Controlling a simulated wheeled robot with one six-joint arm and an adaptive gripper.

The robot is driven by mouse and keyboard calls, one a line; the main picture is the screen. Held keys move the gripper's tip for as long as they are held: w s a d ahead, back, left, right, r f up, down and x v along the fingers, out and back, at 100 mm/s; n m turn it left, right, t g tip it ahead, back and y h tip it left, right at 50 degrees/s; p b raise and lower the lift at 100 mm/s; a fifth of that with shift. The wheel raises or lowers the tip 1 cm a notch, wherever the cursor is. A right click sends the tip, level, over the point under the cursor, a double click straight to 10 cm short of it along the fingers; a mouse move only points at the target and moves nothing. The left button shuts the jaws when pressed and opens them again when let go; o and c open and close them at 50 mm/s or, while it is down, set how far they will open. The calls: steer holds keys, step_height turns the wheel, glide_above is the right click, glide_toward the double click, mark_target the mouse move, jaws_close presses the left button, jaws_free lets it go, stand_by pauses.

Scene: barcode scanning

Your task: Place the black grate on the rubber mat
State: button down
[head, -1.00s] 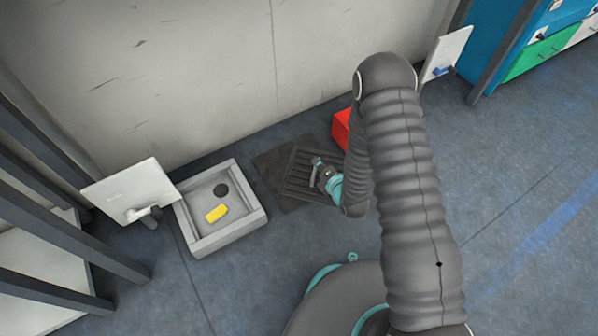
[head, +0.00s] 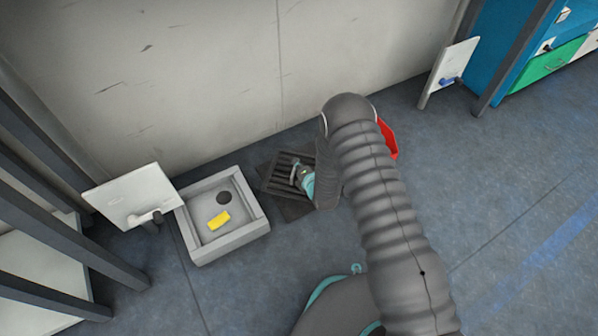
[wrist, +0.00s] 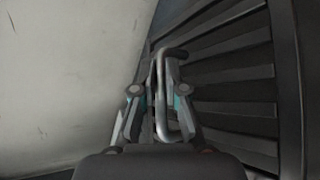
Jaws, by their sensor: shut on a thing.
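The black grate (head: 278,175) is a dark slatted panel near the wall, over or on the dark rubber mat (head: 292,211). The mat's near part shows past the grate's near edge. I cannot tell whether they touch. My gripper (head: 300,177) is at the grate's right side in the head view. In the wrist view my gripper (wrist: 158,95) is shut on the grate's bent metal handle, with the slats (wrist: 230,85) to the right. My arm hides the grate's right part in the head view.
A grey basin (head: 240,239) with a yellow block (head: 219,220) stands left of the mat. A white panel (head: 131,196) stands left of the basin. A red object (head: 388,138) shows behind my arm. The wall is close behind; the floor at right is clear.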

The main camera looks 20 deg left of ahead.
steer(key=shift+f, duration=1.75)
steer(key=shift+f+b, duration=0.1)
steer(key=shift+b, duration=0.2)
steer(key=c, duration=1.2)
jaws_free()
steer(key=shift+s+d, duration=0.15)
steer(key=p+v, duration=0.1)
steer(key=v, duration=1)
steer(key=shift+s+d+r, duration=0.15)
steer(key=shift+s+r, duration=0.1)
steer(key=shift+r, duration=0.05)
